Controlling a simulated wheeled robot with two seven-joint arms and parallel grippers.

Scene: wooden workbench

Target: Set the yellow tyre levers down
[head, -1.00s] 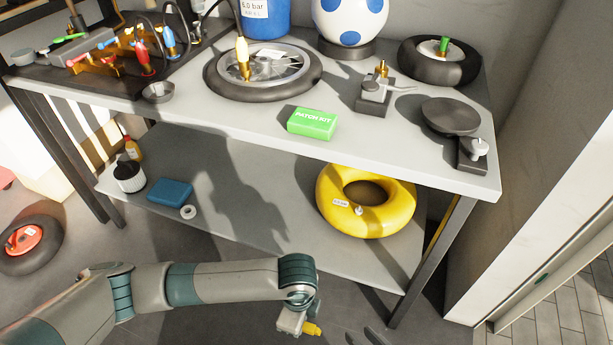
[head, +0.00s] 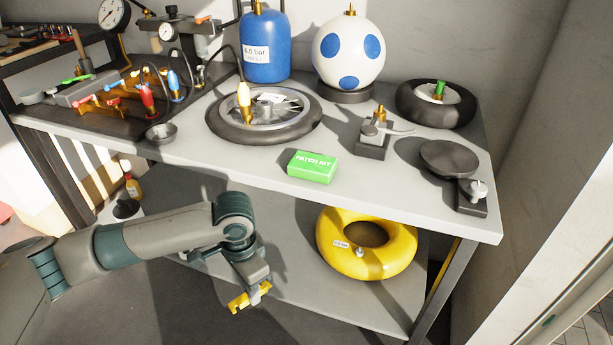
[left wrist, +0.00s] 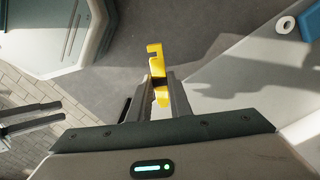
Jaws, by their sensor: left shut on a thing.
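The yellow tyre levers (head: 243,302) are in my left gripper (head: 258,290), in front of the workbench and below the height of its top. In the left wrist view the yellow levers (left wrist: 155,62) stick out beyond the two fingertips of my left gripper (left wrist: 159,84), which is shut on them. I cannot tell how many levers there are. They touch neither the bench top nor the lower shelf as far as I can see. In the left wrist view, two dark prongs at the left edge may be my right gripper; this is not certain.
The bench top (head: 400,200) has a clear strip at its front around the green patch kit (head: 312,167). A yellow tube (head: 340,262) lies on the lower shelf.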

